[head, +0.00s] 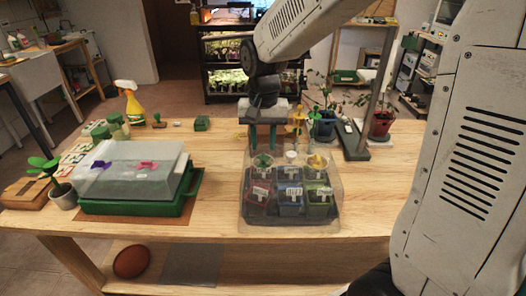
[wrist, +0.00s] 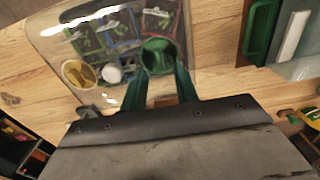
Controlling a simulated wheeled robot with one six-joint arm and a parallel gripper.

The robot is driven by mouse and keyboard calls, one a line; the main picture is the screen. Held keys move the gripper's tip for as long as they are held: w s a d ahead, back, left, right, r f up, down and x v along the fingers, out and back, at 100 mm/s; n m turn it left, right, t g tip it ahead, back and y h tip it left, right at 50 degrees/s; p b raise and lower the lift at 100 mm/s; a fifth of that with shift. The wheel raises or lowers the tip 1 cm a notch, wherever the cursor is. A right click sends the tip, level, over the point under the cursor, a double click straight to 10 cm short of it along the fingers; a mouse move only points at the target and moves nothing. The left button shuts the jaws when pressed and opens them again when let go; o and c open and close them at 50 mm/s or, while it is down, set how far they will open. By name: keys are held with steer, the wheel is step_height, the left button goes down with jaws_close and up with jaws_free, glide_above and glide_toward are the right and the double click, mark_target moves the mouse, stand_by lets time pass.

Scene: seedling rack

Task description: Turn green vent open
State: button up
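The green vent (head: 262,160) is a round knob on top of a clear dome (head: 246,196) that covers several seedling pots. A white vent (head: 291,155) and a yellow vent (head: 316,161) sit beside it to the right. In the wrist view the green vent (wrist: 160,55) shows as a round green ring, with the white vent (wrist: 110,73) and yellow vent (wrist: 80,73) to its left. My gripper (head: 262,147) points down over the green vent, its two teal fingers apart. In the wrist view the fingertips (wrist: 161,78) flank the vent; I cannot tell whether they touch it.
A yellow spray bottle (head: 131,104) and small green box (head: 202,123) are behind. A post on a grey base (head: 352,140) stands right of the dome.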

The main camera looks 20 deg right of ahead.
mark_target(263, 156)
steer(key=shift+f, duration=1.85)
jaws_close()
